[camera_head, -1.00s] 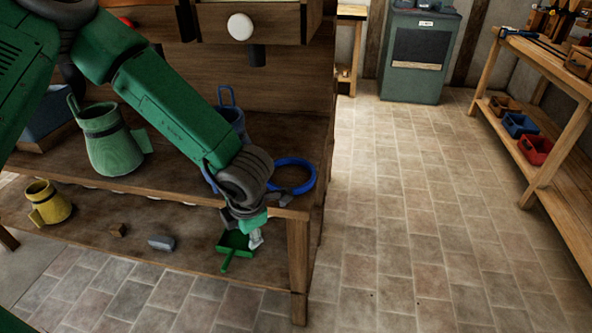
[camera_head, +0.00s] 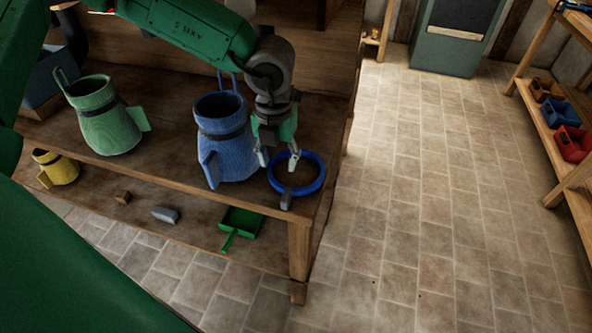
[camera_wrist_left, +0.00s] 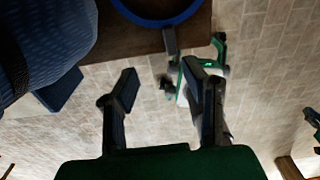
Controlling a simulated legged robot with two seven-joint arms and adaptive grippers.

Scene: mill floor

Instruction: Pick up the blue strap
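The blue strap (camera_head: 302,190) is a closed ring with a grey buckle. It lies at the front right corner of the wooden table top, right of a blue jug. My left gripper (camera_head: 278,160) points down just above the strap's back left part. Its two fingers are apart with nothing between them. I cannot tell whether a fingertip touches the strap. In the left wrist view, the strap (camera_wrist_left: 150,22) shows at the top edge, beyond the open fingers of the left gripper (camera_wrist_left: 160,82), partly cut off. My right gripper does not show.
The blue jug (camera_head: 224,140) stands close left of the gripper, and a green jug (camera_head: 108,120) farther left. The lower shelf holds a yellow jug (camera_head: 60,168), a grey block (camera_head: 165,215) and a green dustpan (camera_head: 241,222). Right of the table is clear tiled floor (camera_head: 410,190).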

